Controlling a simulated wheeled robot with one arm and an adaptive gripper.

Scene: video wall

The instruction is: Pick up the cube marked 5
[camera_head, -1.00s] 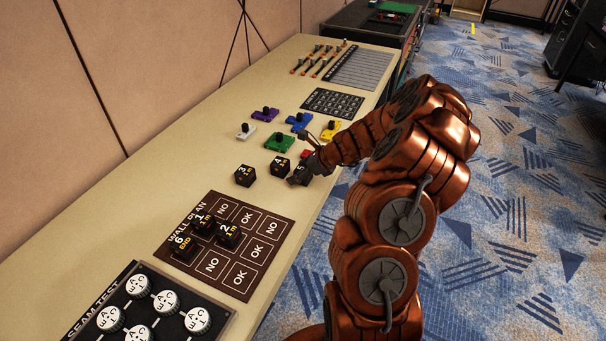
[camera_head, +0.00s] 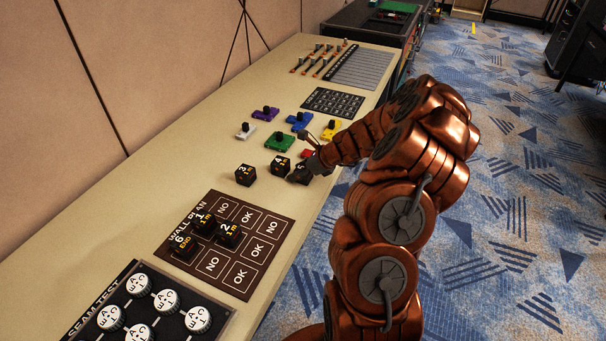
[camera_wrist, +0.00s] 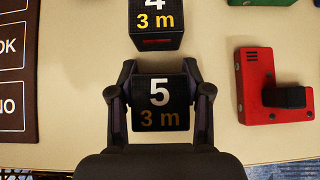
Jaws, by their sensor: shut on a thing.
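The black cube marked 5 (camera_wrist: 160,103), with "3 m" in yellow below the number, is between the two fingers of my gripper (camera_wrist: 160,95) in the wrist view. The fingers are shut on its left and right sides. In the head view the cube (camera_head: 299,174) is at the table's right edge, partly hidden by my gripper (camera_head: 308,168). I cannot tell whether it is clear of the table. The cube marked 4 (camera_wrist: 156,25) is just beyond it in the wrist view and also shows in the head view (camera_head: 281,166).
A red block (camera_wrist: 256,85) with a black knob lies right of the gripper. The cube marked 3 (camera_head: 245,175) stands to the left. The brown wall plan board (camera_head: 259,222) holds cubes 1, 2 and 6. Coloured knobbed blocks lie behind. Bare table lies left of the cubes.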

